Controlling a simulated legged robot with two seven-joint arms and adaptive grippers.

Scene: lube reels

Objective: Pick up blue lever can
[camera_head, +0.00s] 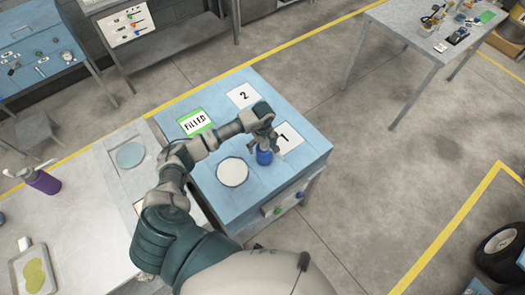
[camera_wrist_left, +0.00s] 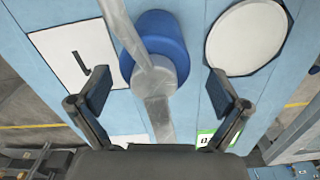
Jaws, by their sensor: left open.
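The blue lever can (camera_head: 264,157) stands on the blue table (camera_head: 219,215), at the left edge of the card marked 1 (camera_head: 289,139). My left gripper (camera_head: 262,132) is right above it and hides its top. In the left wrist view the can (camera_wrist_left: 158,38) is a round blue body with a grey top part and a long grey lever across it. The left gripper (camera_wrist_left: 160,95) is open there, one finger on each side of the lever, touching neither. My right gripper is not in view.
A white round disc (camera_head: 233,172) lies left of the can. A card marked 2 (camera_head: 243,95) and a green-edged FILLED card (camera_head: 195,122) lie farther back. A grey table with a purple bottle (camera_head: 43,181) stands at the left.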

